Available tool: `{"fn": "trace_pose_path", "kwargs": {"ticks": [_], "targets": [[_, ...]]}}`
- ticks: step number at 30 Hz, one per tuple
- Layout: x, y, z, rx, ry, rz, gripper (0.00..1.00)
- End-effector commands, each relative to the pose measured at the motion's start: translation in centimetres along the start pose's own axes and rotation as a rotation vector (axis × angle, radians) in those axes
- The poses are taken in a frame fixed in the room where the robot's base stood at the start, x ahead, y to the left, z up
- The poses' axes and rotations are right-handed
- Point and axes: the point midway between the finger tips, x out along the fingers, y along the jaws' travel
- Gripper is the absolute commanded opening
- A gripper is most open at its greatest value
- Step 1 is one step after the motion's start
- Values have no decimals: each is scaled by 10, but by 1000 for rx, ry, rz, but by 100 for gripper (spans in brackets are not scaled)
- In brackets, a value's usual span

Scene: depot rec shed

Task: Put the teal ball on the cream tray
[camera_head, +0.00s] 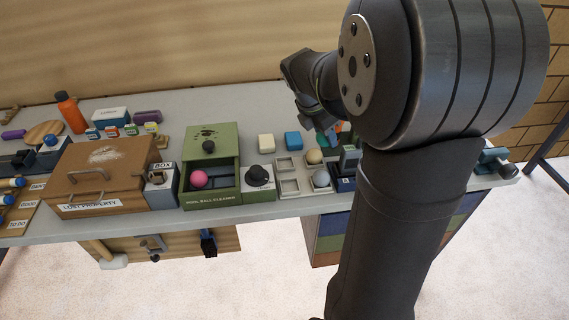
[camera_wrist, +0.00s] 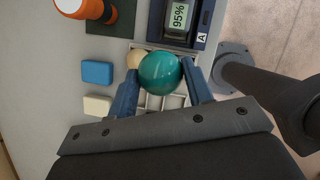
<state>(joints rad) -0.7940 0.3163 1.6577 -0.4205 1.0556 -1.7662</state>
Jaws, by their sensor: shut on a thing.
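The teal ball (camera_wrist: 160,72) is held between the two fingers of my gripper (camera_wrist: 161,76) in the wrist view. The cream tray (camera_wrist: 150,101), divided into compartments, lies beneath it in that view, partly hidden by the ball. The gap between ball and tray cannot be told.
A cream block (camera_head: 266,143) and a blue block (camera_head: 293,141) lie behind the tray. A green ball cleaner (camera_head: 212,200) with a pink ball stands to its left. A navy device (camera_wrist: 205,27) with a display sits close beside the tray.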

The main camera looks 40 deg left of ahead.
Motion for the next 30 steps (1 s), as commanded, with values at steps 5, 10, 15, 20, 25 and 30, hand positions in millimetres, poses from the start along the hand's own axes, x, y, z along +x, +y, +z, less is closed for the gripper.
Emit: {"fn": "trace_pose_path", "kwargs": {"ticks": [5,10,15,20,25,30], "targets": [[10,20,-21,-6,0,-1,20],[22,52,-53,-7,0,0,20],[32,78,-79,-4,0,0,20],[36,89,-90,-1,-1,0,20],[48,89,-95,-1,-1,-2,20],[71,89,-105,-1,-1,-2,20]]}}
